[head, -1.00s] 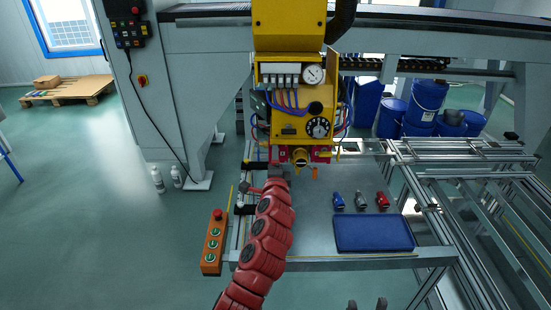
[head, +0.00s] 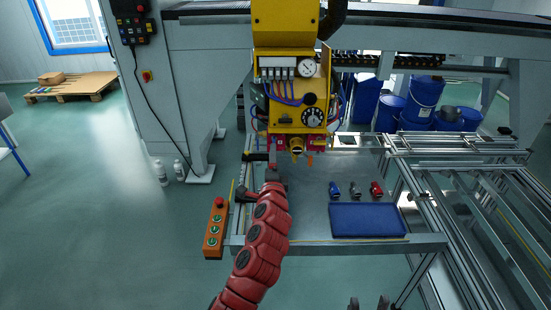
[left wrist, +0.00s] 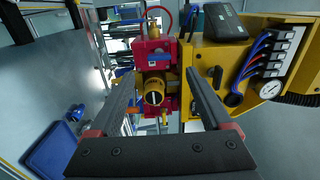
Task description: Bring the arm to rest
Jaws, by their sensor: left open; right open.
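My left arm, red and jointed, rises through the lower middle of the head view to the front of the yellow machine (head: 290,95). Its dark gripper is small there and partly hidden by the wrist. In the left wrist view my left gripper (left wrist: 158,80) is open and empty. Its two fingers frame a red block (left wrist: 153,55) with a yellow round fitting (left wrist: 155,92), which lies beyond the fingers. My right gripper (head: 368,303) shows only as two dark fingertips at the bottom edge of the head view, apart and empty.
On the grey table stand a blue tray (head: 368,220) and blue, grey and red connectors (head: 355,190). An orange button box (head: 215,230) is at the table's left edge. Metal rail frames (head: 470,200) fill the right.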

